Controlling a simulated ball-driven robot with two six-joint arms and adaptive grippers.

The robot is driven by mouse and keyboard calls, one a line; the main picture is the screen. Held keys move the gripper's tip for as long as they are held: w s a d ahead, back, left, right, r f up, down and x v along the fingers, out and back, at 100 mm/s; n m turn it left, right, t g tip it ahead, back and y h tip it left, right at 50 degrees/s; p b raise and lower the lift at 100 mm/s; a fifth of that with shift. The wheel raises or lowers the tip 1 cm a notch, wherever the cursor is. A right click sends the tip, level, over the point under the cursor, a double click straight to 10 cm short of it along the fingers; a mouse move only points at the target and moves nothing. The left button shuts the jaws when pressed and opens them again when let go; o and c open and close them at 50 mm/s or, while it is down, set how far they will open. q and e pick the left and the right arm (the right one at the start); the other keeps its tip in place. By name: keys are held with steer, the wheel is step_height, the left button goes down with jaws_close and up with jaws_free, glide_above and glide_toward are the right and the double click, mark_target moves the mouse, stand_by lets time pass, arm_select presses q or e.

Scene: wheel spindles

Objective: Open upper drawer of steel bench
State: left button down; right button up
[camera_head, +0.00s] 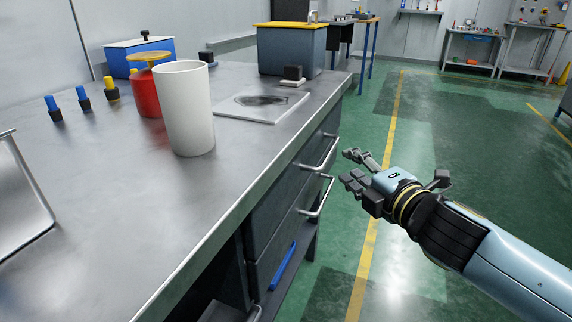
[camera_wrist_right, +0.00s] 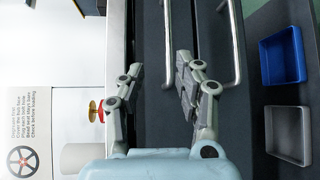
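The steel bench (camera_head: 150,215) runs along the left of the head view. Its upper drawer (camera_head: 312,150) looks shut, with a bar handle (camera_head: 325,158) that also shows in the right wrist view (camera_wrist_right: 166,45). A second bar handle (camera_head: 318,205) sits below it and shows further right in the wrist view (camera_wrist_right: 236,50). My right gripper (camera_head: 352,168) is open and empty in front of the drawers. In the wrist view its fingers (camera_wrist_right: 155,85) point at the drawer fronts, with the upper handle lined up between them. It looks a little apart from the handle. My left gripper is not in view.
On the benchtop stand a white cylinder (camera_head: 185,110), a red container (camera_head: 146,93), a grey plate (camera_head: 262,104) and a large grey box (camera_head: 290,50). A blue bin (camera_wrist_right: 283,55) and a grey bin (camera_wrist_right: 288,135) sit low down. The green floor on the right is clear.

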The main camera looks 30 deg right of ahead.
mark_target(328, 152)
steer(key=w+f, duration=0.1)
steer(key=w, duration=0.5)
steer(key=w+d+f+p, duration=0.1)
steer(key=w, duration=0.3)
steer(key=shift+d+f, duration=0.1)
steer(key=shift+f, duration=0.25)
jaws_close()
